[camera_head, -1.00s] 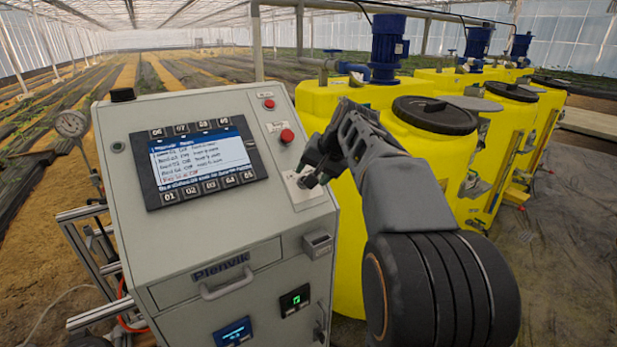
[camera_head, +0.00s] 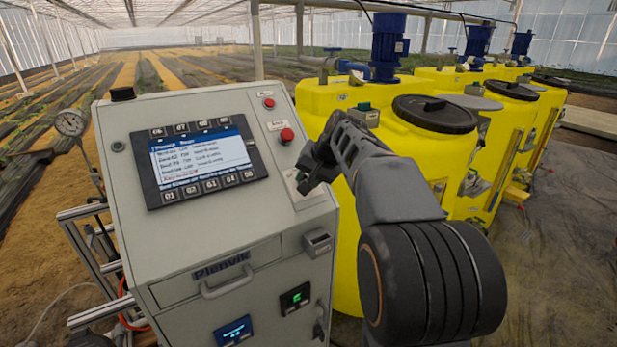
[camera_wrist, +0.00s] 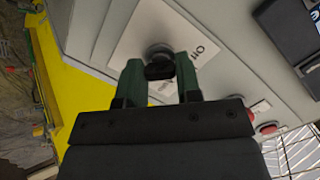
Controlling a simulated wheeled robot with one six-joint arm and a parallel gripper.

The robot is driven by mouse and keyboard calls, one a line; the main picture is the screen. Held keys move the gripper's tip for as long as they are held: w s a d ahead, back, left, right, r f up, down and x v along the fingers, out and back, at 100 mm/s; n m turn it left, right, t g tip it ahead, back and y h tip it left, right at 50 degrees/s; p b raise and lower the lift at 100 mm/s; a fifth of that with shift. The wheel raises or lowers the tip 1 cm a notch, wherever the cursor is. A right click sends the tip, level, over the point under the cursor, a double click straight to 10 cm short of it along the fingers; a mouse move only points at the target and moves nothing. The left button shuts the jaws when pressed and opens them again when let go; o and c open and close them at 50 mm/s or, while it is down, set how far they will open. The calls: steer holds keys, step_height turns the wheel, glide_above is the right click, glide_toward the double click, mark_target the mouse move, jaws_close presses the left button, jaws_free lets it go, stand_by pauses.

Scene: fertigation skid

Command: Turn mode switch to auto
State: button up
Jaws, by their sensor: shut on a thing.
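The mode switch (camera_wrist: 158,62) is a dark rotary knob on a pale label plate (camera_wrist: 195,25) in the wrist view. My gripper (camera_wrist: 160,75) has its two green fingers on either side of the knob and is shut on it. In the head view my gripper (camera_head: 308,183) reaches the right side of the grey cabinet's sloped panel (camera_head: 220,225) and hides the knob. Lettering on the plate is partly covered, so I cannot tell which position the knob points to.
Two red buttons, an upper one (camera_head: 269,103) and a larger lower one (camera_head: 287,135), sit above the plate. A display (camera_head: 198,163) is at the left. Yellow tanks (camera_head: 425,150) stand close behind and right of my arm.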

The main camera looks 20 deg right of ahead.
steer(key=c, duration=0.3)
steer(key=shift+m, duration=0.3)
steer(key=m, duration=0.3)
steer(key=shift+m, duration=0.4)
steer(key=m+t+p, duration=0.1)
steer(key=m, duration=0.2)
steer(key=shift+s+d+m+y, duration=0.1)
steer(key=shift+m+y, duration=0.2)
steer(key=m+t+p, duration=0.1)
steer(key=m, duration=0.4)
steer(key=shift+f+m+t+p, duration=0.1)
steer(key=shift+m+t+p, duration=0.3)
steer(key=shift+m+p, duration=1.3)
steer(key=shift+m+b, duration=0.65)
steer(key=shift+m, duration=0.25)
